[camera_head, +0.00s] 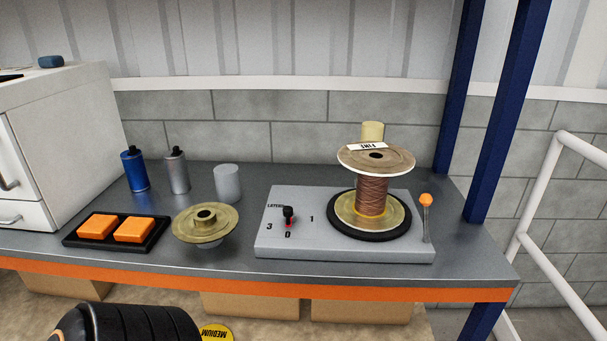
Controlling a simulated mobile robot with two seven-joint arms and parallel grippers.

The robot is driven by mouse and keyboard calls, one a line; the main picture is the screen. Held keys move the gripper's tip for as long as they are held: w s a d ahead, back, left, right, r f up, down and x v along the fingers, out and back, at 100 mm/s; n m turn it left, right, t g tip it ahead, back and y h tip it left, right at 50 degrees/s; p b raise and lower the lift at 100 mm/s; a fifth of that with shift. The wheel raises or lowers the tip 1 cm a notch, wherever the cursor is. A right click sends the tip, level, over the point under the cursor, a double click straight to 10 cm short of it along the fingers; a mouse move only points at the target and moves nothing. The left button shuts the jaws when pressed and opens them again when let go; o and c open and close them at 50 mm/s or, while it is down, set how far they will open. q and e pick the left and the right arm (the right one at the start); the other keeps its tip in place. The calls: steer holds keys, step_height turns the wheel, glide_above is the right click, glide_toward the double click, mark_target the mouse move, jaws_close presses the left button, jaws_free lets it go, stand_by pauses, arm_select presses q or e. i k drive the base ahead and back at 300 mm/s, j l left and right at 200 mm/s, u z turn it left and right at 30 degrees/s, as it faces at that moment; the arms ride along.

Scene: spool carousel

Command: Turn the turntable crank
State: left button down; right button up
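The crank (427,222) is a thin upright grey rod with an orange knob on top, at the right end of the grey turntable base (345,250). The black round turntable (340,231) sits on the right part of this base. A spool (370,195) wound with copper-coloured wire stands upright on it, its top flange labelled FINE. A black selector knob (288,213) is at the base's left, among the marks 3, 0 and 1 under the word LAYERS. Neither of my grippers is identifiable in the head view, and nothing visible touches the crank.
Left of the base are an empty-looking spool (205,225), a black tray (72,239) with two orange blocks, a grey cup (228,183), and blue and silver canisters. A pale cylinder stands behind the wire spool. Blue posts (503,110) rise at the right. Bare tabletop lies right of the crank.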

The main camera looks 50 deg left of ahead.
mark_target(289, 214)
steer(key=u, duration=1.8)
